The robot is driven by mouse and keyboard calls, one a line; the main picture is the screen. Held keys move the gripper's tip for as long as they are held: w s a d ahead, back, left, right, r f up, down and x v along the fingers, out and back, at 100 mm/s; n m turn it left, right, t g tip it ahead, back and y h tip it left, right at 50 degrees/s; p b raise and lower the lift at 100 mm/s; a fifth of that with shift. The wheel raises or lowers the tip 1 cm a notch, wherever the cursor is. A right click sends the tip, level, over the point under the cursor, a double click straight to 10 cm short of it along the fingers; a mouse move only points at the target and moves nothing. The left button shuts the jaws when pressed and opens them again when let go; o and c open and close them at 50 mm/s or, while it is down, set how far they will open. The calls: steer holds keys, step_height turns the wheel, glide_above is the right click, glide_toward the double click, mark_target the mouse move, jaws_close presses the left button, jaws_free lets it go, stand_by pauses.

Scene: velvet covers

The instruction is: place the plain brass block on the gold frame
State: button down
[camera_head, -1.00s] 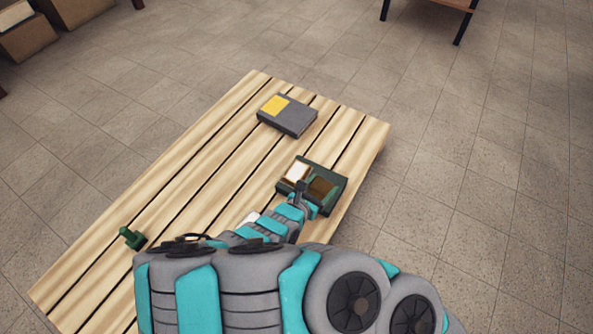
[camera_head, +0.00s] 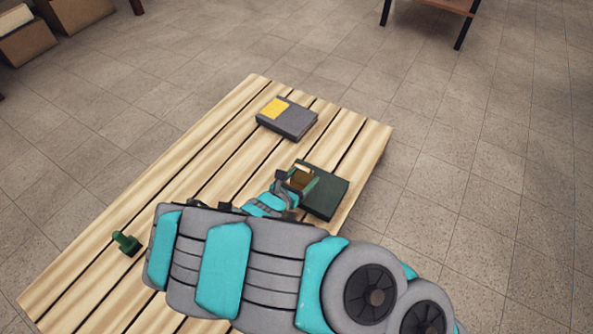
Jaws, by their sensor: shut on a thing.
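My gripper (camera_head: 298,181) is shut on a brown-gold block (camera_head: 301,178), which looks like the brass block. It holds it over the left part of a dark green, book-like cover (camera_head: 328,196). A pale patch with a gold edge, likely the gold frame (camera_head: 303,168), shows just behind the block. The block and fingers hide most of that frame. I cannot tell whether the block touches it. The right part of the green cover is bare.
A grey book (camera_head: 292,124) with a yellow patch (camera_head: 274,107) lies farther back on the slatted wooden table (camera_head: 215,150). A small green object (camera_head: 127,243) stands near the left edge. The slats between them are clear. My arm covers the table's near right part.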

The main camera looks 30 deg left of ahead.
steer(key=w+a, duration=0.3)
steer(key=w, duration=0.1)
steer(key=shift+a+f, duration=0.25)
steer(key=shift+a, duration=0.05)
steer(key=shift+w+a, duration=0.35)
steer(key=shift+w, duration=0.15)
step_height(320, 180, down, 4)
steer(key=shift+r+b, duration=0.2)
steer(key=shift+b, duration=0.85)
steer(key=shift+r, duration=0.1)
jaws_free()
